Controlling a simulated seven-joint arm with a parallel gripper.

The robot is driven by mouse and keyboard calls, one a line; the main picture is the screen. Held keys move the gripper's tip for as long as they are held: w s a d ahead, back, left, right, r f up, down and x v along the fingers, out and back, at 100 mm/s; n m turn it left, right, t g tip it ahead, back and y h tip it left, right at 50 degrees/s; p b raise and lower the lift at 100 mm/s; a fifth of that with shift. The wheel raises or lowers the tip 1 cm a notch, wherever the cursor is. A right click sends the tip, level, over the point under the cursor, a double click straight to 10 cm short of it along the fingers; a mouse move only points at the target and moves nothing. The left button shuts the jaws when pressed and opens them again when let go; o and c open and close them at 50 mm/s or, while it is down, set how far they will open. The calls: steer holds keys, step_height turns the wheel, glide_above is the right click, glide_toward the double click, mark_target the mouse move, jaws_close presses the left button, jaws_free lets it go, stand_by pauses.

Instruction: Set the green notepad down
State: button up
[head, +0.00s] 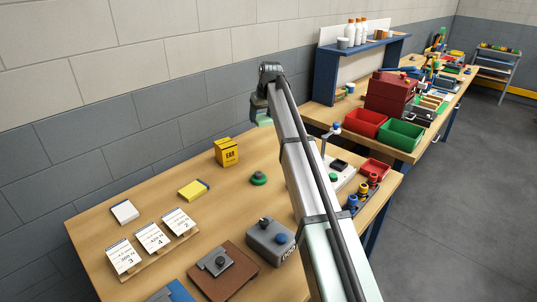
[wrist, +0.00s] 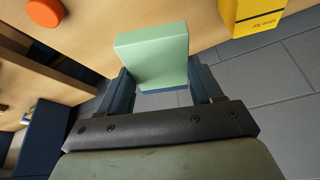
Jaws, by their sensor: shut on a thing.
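The green notepad (wrist: 152,55) is a pale green block with a blue strip along its lower edge. In the wrist view it sits between the two fingers of my gripper (wrist: 158,75), which is shut on it. In the head view my gripper (head: 261,100) is up near the wall above the back of the table, and the pale green notepad (head: 263,117) shows small at its end. The notepad appears held clear of the wooden table (head: 150,190); its far side is hidden.
A yellow box (head: 227,152), a yellow notepad (head: 193,190), a white notepad (head: 124,212) and a green round button (head: 259,178) stand on the table. Numbered cards (head: 152,238) and a grey control box (head: 270,240) are nearer. Bare wood lies between them. The block wall (head: 110,150) is behind.

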steer(key=w+d, duration=0.1)
steer(key=d, duration=0.2)
glide_above(267, 152)
steer(key=s, duration=0.1)
step_height(267, 152, down, 5)
steer(key=shift+d+f, duration=0.2)
steer(key=shift+f, duration=2.3)
steer(key=shift+d+f, duration=0.15)
steer(key=shift+f, duration=2.35)
steer(key=shift+f, duration=0.15)
steer(key=o, duration=1.1)
steer(key=v, duration=1.2)
